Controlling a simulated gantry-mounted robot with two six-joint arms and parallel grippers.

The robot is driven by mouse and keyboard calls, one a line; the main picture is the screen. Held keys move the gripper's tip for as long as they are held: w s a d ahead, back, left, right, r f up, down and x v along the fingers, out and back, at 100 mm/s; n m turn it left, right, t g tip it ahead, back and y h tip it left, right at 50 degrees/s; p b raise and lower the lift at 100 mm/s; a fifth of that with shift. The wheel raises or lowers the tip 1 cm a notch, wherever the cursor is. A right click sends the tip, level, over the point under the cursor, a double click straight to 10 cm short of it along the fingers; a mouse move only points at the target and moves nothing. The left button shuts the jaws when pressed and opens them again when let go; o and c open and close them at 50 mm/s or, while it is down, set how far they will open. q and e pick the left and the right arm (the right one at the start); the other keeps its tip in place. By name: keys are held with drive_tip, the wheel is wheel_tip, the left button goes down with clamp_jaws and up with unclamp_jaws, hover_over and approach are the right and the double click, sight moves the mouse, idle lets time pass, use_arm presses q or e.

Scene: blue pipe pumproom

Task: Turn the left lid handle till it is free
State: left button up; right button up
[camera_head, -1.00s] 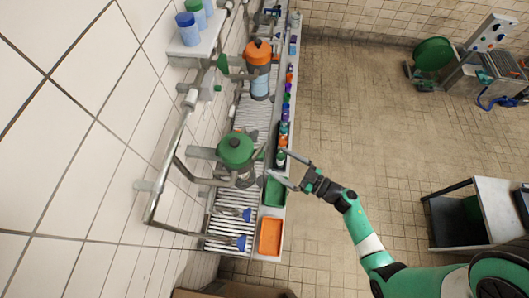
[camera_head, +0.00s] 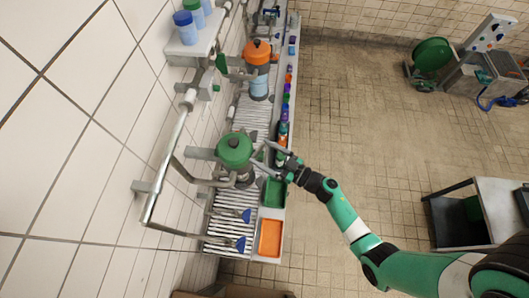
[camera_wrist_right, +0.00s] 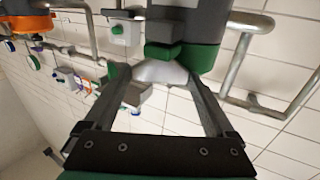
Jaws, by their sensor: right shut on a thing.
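The vessel with the green lid (camera_head: 235,149) stands over the metal grating by the wall. My right gripper (camera_head: 259,155) is at its right side, its two long grey fingers reaching to the vessel. In the right wrist view the fingers of my right gripper (camera_wrist_right: 158,75) close in around a dark grey bar with a green end, the lid handle (camera_wrist_right: 163,52). The exact contact is partly hidden. The vessel with the orange lid (camera_head: 257,53) stands farther back, apart from my gripper. My left gripper is not in view.
A green tray (camera_head: 274,192) and an orange tray (camera_head: 270,238) lie at the bench's near edge, with blue brushes beside them. Small coloured items line the bench edge. Wall pipes (camera_head: 167,158) run left of the vessels.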

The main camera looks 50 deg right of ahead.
drive_tip(key=shift+d+r+n+y+p, duration=0.2)
drive_tip(key=shift+n+y+p, duration=0.1)
drive_tip(key=shift+y+p, duration=0.3)
drive_tip(key=shift+c, duration=0.3)
drive_tip(key=shift+d+n+y+p, duration=0.15)
drive_tip(key=shift+n+y+p, duration=0.15)
drive_tip(key=shift+y, duration=0.2)
drive_tip(key=shift+w+f+n+g+y, duration=0.1)
drive_tip(key=shift+f+n+g+y, duration=0.15)
drive_tip(key=shift+n+g+y, duration=0.7)
drive_tip(key=shift+t+y, duration=0.25)
drive_tip(key=shift+y, duration=0.1)
drive_tip(key=o, duration=1.1)
drive_tip(key=shift+c, duration=0.2)
